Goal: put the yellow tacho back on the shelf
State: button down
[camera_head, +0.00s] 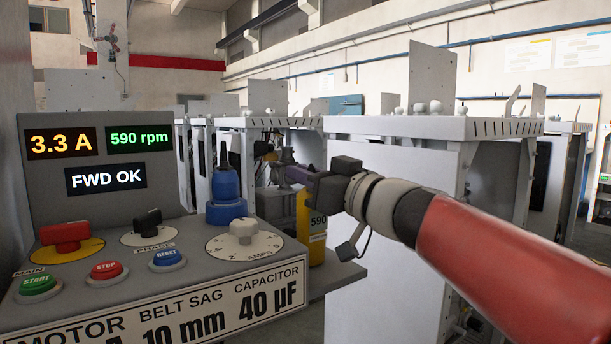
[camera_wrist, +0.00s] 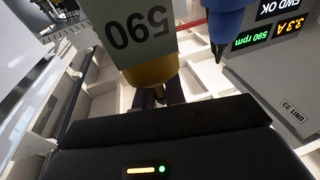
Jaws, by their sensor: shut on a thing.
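The yellow tacho (camera_head: 303,215) is upright at the right end of the grey control panel, with 590 on its pale display. Its lower end is close to the small grey shelf (camera_head: 345,272); I cannot tell whether it touches. My gripper (camera_head: 302,176) is at the tacho's top and shut on it. In the wrist view the tacho (camera_wrist: 150,72) appears upside down, its yellow end running down to my gripper (camera_wrist: 158,98). The panel's edge hides part of the tacho and shelf in the head view.
A blue tool (camera_head: 226,183) stands in a blue holder close left of the tacho, and also shows in the wrist view (camera_wrist: 226,22). The panel (camera_head: 90,230) carries knobs, buttons and displays reading 3.3 A, 590 rpm and FWD OK. White machine frames (camera_head: 400,200) stand behind.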

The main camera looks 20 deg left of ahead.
jog(key=shift+f, duration=0.15)
jog(key=c, duration=1.5)
grip_release()
jog(key=shift+o, duration=0.2)
jog(key=shift+r, duration=0.25)
jog(key=v, duration=1.2)
